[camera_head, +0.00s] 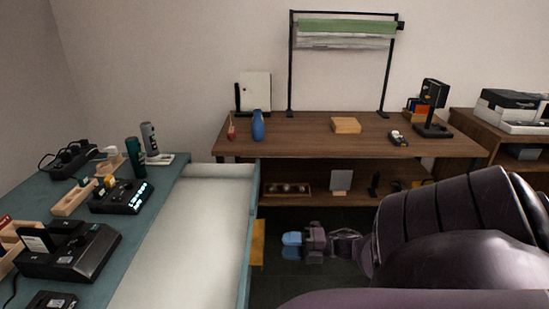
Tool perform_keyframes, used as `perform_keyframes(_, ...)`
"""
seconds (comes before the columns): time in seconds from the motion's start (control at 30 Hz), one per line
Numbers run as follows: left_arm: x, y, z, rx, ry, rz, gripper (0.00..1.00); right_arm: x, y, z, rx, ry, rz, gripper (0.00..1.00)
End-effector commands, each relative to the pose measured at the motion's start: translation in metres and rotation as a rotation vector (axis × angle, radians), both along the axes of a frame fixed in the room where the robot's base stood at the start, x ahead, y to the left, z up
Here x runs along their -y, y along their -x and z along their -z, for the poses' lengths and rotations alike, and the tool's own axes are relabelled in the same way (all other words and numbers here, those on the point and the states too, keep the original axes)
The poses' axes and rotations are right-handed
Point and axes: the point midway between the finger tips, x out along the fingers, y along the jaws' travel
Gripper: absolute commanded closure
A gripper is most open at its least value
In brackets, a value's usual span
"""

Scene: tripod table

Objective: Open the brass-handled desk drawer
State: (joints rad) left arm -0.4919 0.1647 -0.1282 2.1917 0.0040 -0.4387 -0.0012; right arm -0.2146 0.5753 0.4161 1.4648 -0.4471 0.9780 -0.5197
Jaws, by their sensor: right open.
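The desk drawer (195,230) stands well out from the teal desk (82,237) at left, with its pale interior bare and empty. Its teal front panel (250,225) faces right, seen nearly edge-on. A yellow brass handle (258,243) shows on the outer side of that panel. My right gripper (291,241) is open and just right of the handle, with a visible gap between them. Its fingertips look pale blue, and nothing shows between them. My left gripper is not in view.
The desk holds black devices (72,252), a green cylinder (135,157) and wooden holders. A brown table (295,130) by the back wall carries a blue vase (258,126) and a wooden box (346,125). Dark floor (325,222) lies clear between them.

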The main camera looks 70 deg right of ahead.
Motion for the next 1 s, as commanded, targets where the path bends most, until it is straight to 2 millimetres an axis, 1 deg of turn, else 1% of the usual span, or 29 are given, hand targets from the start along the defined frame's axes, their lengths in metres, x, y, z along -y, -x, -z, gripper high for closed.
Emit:
perform_keyframes(0.03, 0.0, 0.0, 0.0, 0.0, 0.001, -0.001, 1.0, 0.003, 0.008, 0.0, -0.001, 0.0, 0.001, 0.53)
perform_keyframes(0.1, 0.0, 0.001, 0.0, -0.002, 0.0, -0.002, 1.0, 0.007, 0.016, 0.0, -0.002, 0.0, 0.002, 0.53)
perform_keyframes(0.3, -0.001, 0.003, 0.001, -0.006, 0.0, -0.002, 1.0, 0.011, 0.028, 0.0, -0.001, 0.0, 0.0, 0.53)
perform_keyframes(1.0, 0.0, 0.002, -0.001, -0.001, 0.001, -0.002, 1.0, 0.012, 0.029, 0.0, -0.001, 0.0, 0.0, 0.53)
